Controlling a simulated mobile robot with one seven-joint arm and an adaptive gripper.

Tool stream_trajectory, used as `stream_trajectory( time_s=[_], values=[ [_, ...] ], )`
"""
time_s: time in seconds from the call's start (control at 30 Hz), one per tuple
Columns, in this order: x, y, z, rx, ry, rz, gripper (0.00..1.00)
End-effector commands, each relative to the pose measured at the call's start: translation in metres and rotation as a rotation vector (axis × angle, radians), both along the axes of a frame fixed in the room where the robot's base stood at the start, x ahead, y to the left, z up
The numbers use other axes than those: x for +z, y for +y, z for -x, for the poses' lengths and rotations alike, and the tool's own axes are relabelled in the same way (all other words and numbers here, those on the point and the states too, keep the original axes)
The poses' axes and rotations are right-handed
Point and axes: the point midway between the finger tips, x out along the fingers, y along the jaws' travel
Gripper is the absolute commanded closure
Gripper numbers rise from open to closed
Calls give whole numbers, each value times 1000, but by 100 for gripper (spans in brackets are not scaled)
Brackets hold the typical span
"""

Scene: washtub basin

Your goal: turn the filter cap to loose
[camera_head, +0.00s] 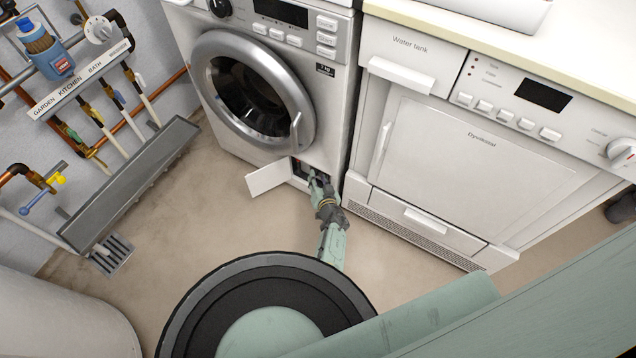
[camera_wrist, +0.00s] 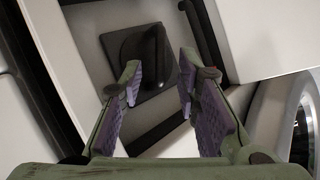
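The filter cap (camera_wrist: 150,48) is a dark round knob with a raised grip ridge, set on a dark square plate inside a small recess. My gripper (camera_wrist: 160,66) is open, with its purple-padded fingers apart and pointing at the cap. The ridge lies ahead between the fingertips; I cannot tell whether either finger touches it. In the head view, my gripper (camera_head: 317,180) reaches into the opening low on the washing machine (camera_head: 335,130). The cap is hidden there.
The small access flap (camera_head: 268,177) hangs open to the left of my gripper. A dryer (camera_head: 470,160) stands close on the right. A grey trough (camera_head: 135,180) and pipes line the left wall. The floor (camera_head: 200,220) between is clear.

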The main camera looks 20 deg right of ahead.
Motion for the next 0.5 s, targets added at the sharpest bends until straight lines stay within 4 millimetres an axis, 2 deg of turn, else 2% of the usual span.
stream_trajectory(
  time_s=[0.37,0.5],
  values=[
    [-1,-1,-7,0,0,1,70],
    [-1,-1,-7,0,0,1,78]
  ],
)
